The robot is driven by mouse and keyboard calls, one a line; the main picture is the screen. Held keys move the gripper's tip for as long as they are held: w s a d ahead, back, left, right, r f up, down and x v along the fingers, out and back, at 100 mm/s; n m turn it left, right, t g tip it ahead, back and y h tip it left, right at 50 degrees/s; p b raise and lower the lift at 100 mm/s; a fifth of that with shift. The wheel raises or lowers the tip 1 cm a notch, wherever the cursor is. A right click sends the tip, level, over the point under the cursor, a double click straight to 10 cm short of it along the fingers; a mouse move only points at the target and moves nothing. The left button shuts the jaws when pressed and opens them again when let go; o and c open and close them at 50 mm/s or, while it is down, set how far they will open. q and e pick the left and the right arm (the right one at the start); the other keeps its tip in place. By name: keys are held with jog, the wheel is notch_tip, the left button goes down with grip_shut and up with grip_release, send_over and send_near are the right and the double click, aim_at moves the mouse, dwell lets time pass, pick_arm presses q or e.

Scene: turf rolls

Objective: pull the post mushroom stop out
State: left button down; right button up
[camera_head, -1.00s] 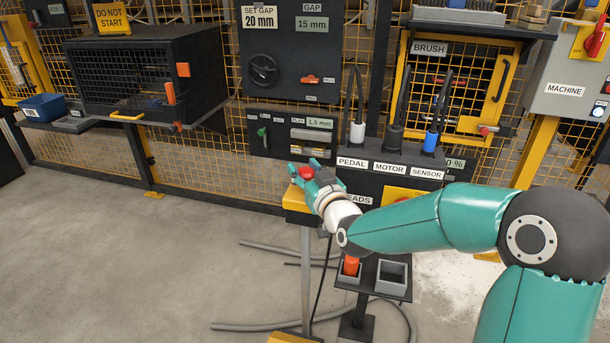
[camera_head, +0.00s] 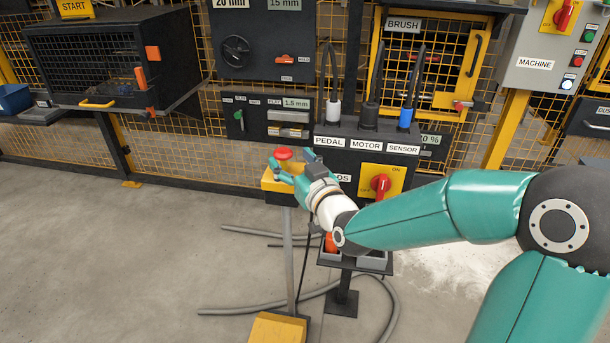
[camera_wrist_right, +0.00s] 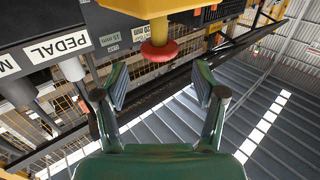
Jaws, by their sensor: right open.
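The post mushroom stop is a red button (camera_head: 284,153) on a yellow box (camera_head: 270,184) atop a thin grey post. My right gripper (camera_head: 284,170) is teal, open and empty, close to the button on its near right side in the head view. In the right wrist view the red button (camera_wrist_right: 158,50) sits under the yellow box (camera_wrist_right: 155,8), centred between the lines of the two fingers. It appears just beyond the fingertips (camera_wrist_right: 160,80), with no visible contact. My left gripper is not in view.
Behind the post stands a dark panel with PEDAL, MOTOR and SENSOR plugs (camera_head: 405,117) and a red rotary switch (camera_head: 381,185). A small stand with grey bins (camera_head: 372,262) is below my right forearm. Grey hoses (camera_head: 250,309) lie on the floor. Open floor is at left.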

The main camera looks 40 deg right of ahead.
jog(key=s+a, duration=0.1)
jog(key=s, duration=0.5)
jog(key=shift+s+a, duration=0.15)
jog(key=shift+s, duration=0.1)
jog(key=w+a+f+n+g+y, duration=0.1)
jog(key=a+f+g+y, duration=0.15)
jog(key=a+f, duration=0.7)
jog(key=a+f+n+g+y, duration=0.15)
jog(key=f+g, duration=0.25)
jog(key=f, duration=1.3)
jog(key=s+a+f+m+g+y, duration=0.1)
jog(key=s+a+f+g+y, duration=0.1)
jog(key=s+a+f+g, duration=0.5)
jog(key=s+a+f+m+g+y, duration=0.1)
jog(key=s+a+f+g, duration=0.3)
jog(key=s+f, duration=0.75)
notch_tip(320, 180, up, 24)
jog(key=p, duration=2.4)
jog(key=shift+w, duration=0.25)
jog(key=shift+f+t, duration=0.1)
jog(key=shift+t, duration=0.15)
jog(key=shift+c, duration=0.4)
